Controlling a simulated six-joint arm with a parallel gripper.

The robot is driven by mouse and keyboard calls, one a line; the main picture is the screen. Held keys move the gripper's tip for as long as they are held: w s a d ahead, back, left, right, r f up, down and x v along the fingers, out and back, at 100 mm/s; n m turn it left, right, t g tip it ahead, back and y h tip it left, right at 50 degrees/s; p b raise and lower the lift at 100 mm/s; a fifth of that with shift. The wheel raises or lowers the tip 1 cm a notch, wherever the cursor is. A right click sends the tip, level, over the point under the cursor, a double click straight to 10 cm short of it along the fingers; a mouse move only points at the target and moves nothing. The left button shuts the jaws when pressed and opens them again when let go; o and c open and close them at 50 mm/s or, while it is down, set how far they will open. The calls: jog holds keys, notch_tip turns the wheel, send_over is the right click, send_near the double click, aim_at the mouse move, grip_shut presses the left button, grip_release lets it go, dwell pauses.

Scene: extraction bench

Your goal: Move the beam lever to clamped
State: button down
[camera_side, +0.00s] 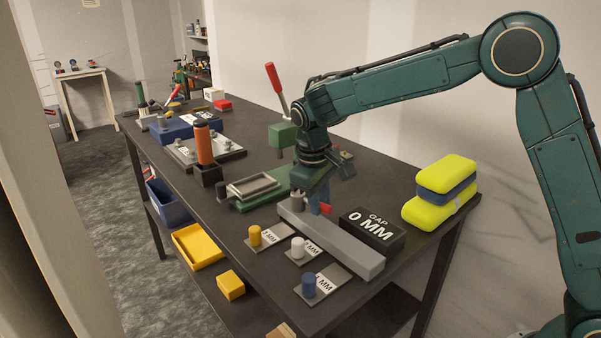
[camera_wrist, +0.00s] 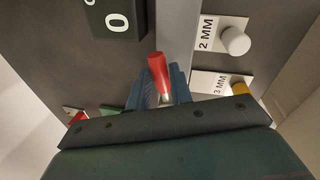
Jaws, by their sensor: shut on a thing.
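The beam lever (camera_wrist: 157,72) has a red grip on a pale metal shaft. In the wrist view it stands between the blue fingers of my gripper (camera_wrist: 163,92), which are shut on it. In the side view, my gripper (camera_side: 318,207) points down at the far end of the long grey beam (camera_side: 345,250), and the red grip (camera_side: 326,209) shows beside the fingers. The lever's base is hidden by the fingers and wrist. The black gap block (camera_side: 372,230) beside the beam reads "GAP 0 MM".
Plates with yellow (camera_side: 255,236), white (camera_side: 297,247) and blue (camera_side: 309,285) knobs lie in front of the beam. Yellow-and-blue pads (camera_side: 440,188) are stacked at right. A green vise (camera_side: 262,191), an orange-handled tool (camera_side: 204,145) and another red-handled lever (camera_side: 273,80) stand farther left.

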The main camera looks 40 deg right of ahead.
jog(key=shift+a+m, duration=0.75)
jog(key=shift+m, duration=0.55)
jog(key=c, duration=1.3)
grip_release()
jog(key=shift+o, duration=0.2)
jog(key=shift+r, duration=0.1)
notch_tip(320, 180, up, 7)
jog(key=a, duration=0.1)
jog(key=shift+a, duration=0.25)
jog(key=shift+r, duration=0.15)
